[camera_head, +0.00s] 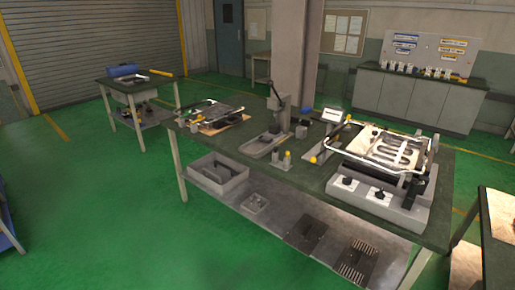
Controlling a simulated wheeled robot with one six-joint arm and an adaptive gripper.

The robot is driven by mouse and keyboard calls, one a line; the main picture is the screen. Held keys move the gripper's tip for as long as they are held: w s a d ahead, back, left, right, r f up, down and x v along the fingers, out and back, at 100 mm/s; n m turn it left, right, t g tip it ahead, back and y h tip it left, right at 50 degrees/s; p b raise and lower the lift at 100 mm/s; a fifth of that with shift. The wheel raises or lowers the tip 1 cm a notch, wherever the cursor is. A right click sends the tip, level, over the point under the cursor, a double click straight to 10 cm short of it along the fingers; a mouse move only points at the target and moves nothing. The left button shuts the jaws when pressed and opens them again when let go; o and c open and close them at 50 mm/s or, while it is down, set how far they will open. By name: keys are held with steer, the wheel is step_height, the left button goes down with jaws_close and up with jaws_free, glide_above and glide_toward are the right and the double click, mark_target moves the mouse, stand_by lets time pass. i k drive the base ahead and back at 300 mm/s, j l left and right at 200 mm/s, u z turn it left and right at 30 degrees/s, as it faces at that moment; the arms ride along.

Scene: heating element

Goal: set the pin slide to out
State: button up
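A grey fixture (378,200) stands at the right end of the long workbench, with two black knobs on its front. A black lever with a yellow ball (314,160) is at the fixture's left. Small yellow-topped posts (287,155) stand on a plate further left. I cannot tell which part is the pin slide, nor its setting. My gripper is not in view.
The long workbench (310,178) also bears a grey press (278,108), a small white sign (332,115) and another assembly (212,115). A grey bin (217,172) is on its lower shelf. Another table (497,240) stands close at right. Green floor (110,220) in front is clear.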

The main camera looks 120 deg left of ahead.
mark_target(268, 137)
steer(key=u, duration=2.95)
